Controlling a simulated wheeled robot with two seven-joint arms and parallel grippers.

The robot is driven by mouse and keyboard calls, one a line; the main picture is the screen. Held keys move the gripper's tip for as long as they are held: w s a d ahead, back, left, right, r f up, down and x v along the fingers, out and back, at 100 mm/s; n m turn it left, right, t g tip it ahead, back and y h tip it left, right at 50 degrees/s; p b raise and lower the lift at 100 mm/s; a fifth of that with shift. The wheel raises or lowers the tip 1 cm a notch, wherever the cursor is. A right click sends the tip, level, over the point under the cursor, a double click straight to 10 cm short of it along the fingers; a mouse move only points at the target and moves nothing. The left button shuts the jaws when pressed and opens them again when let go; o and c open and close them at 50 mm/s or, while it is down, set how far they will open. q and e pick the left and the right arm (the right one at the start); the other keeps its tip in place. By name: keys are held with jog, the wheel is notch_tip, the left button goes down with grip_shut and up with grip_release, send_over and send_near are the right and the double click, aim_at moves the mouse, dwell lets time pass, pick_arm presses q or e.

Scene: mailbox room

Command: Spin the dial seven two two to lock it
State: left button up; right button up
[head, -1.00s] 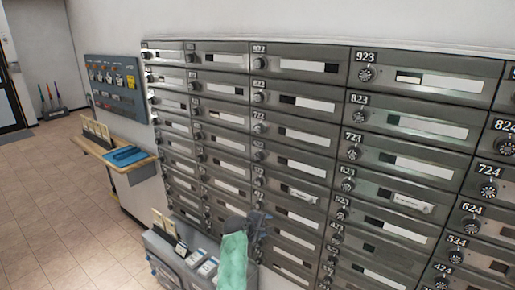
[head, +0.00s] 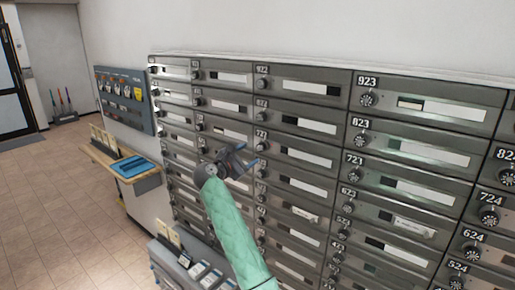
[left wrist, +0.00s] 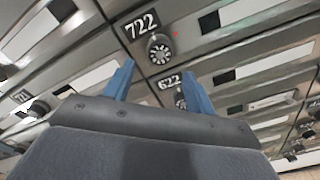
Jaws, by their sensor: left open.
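In the head view the same dial (head: 261,146) is small, close to my gripper's tips. My left gripper (left wrist: 161,78) is open and empty, its two blue fingers pointing toward the boxes. The 722 dial lies just beyond and between the fingertips, apparently untouched. The 622 dial (left wrist: 182,98) is partly hidden behind the right finger. My right gripper is not in view.
A wall of grey mailboxes (head: 430,150) with similar dials fills the right side. A wooden shelf with a blue item (head: 132,166) and a grey counter with cards (head: 185,262) stand at the left. The tiled floor (head: 60,220) is clear.

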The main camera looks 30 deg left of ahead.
aim_at(260, 148)
pick_arm(q)
jog(key=w+p, duration=0.1)
jog(key=w, duration=0.1)
jog(key=w+p, duration=0.1)
jog(key=w, duration=0.1)
jog(key=shift+w+d+r, duration=0.15)
jog(key=shift+w+d, duration=0.05)
jog(key=shift+w, duration=0.2)
jog(key=shift+w+p, duration=0.35)
jog(key=shift+w, duration=0.2)
